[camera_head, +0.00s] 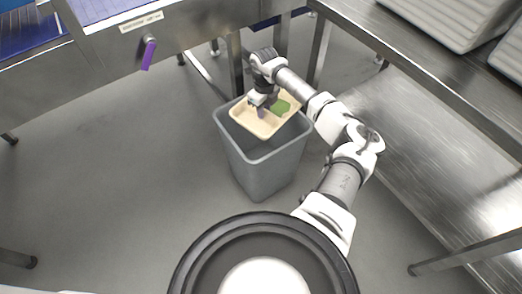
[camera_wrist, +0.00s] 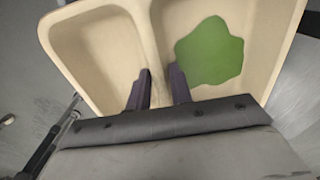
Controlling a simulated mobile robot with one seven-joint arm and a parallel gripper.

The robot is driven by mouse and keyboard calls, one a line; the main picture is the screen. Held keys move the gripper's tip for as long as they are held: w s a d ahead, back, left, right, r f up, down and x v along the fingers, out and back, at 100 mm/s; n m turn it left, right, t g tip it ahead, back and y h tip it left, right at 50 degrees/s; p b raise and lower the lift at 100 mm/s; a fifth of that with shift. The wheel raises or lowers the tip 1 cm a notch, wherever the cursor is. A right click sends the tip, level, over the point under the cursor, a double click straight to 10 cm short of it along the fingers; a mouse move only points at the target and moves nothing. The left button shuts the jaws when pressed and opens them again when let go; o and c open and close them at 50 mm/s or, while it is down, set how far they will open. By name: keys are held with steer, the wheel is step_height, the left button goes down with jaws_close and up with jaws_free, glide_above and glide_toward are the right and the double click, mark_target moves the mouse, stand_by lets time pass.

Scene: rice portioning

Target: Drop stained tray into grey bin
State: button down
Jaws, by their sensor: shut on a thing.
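The stained tray (camera_head: 241,117) is cream-coloured with a green stain on its right side in the head view. In the wrist view the tray (camera_wrist: 98,58) shows two compartments with a divider between them, and the green stain lies in the right compartment. My gripper (camera_head: 261,110) is shut on the tray; in the wrist view its dark fingers (camera_wrist: 160,88) sit on either side of the divider. The grey bin (camera_head: 262,172) stands on the floor, open at the top. The tray is over the bin's mouth and hides much of the opening; its exact height above the rim is hard to tell.
A steel table (camera_head: 440,110) with grey ribbed containers (camera_head: 440,18) runs along the right. A conveyor frame (camera_head: 115,45) with a purple-handled switch (camera_head: 148,54) stands behind to the left. The floor (camera_head: 110,160) left of the bin is clear.

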steer(key=c, duration=1.2)
jaws_free()
steer(key=shift+o, duration=0.2)
steer(key=shift+r, duration=0.15)
step_height(320, 180, up, 14)
steer(key=shift+f, duration=0.2)
